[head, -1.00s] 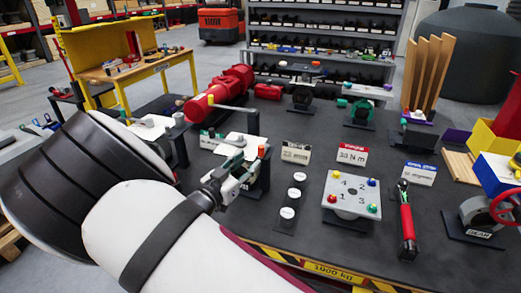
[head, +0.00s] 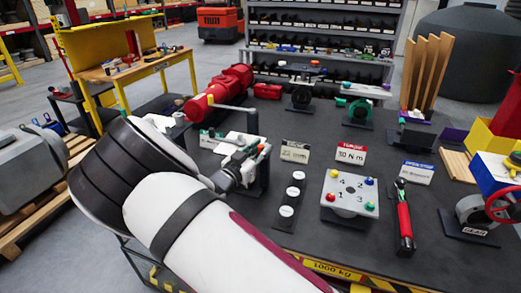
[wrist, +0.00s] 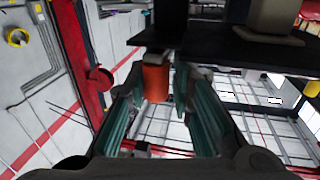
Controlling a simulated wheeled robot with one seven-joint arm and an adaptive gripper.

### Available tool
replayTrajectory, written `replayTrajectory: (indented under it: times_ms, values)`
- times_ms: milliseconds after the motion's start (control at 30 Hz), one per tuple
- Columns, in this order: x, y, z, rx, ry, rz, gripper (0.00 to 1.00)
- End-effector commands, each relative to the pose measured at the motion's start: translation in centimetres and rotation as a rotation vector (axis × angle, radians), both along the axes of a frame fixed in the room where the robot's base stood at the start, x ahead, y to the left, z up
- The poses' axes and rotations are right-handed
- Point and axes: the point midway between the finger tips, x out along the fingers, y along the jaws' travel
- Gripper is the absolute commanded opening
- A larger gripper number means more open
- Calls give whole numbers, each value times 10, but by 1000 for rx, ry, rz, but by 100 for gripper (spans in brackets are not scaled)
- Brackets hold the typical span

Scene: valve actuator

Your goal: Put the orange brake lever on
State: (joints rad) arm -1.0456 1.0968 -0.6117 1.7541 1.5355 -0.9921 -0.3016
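The orange brake lever (wrist: 156,82) shows in the wrist view as a short orange cylinder at the edge of a dark plate. My gripper (wrist: 160,78) has its two teal fingers on either side of it, with narrow gaps that look open; firm contact is not visible. In the head view my gripper (head: 246,164) is beside the black stand at the left of the dark table, and it mostly hides the orange lever there.
The dark table (head: 335,240) holds a numbered block (head: 350,193), a red-handled tool (head: 404,216), a white-and-red sign (head: 351,154) and a red actuator (head: 222,90). A red handwheel (head: 505,203) stands at the right. White round pieces lie just right of my gripper.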

Motion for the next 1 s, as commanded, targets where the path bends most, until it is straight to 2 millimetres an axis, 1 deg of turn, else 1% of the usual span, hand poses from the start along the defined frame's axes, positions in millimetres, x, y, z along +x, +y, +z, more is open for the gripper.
replayTrajectory:
  times_ms: [233,367,667,700,767,1000]
  values:
    - [0,-2,-1,-1,1,-10,0]
    - [3,-1,-1,1,-2,-45,0]
    - [0,-1,0,-4,0,-67,0]
    - [0,-1,0,-4,0,-67,26]
    - [0,-1,0,-4,0,-67,38]
    - [0,1,0,-2,0,-63,38]
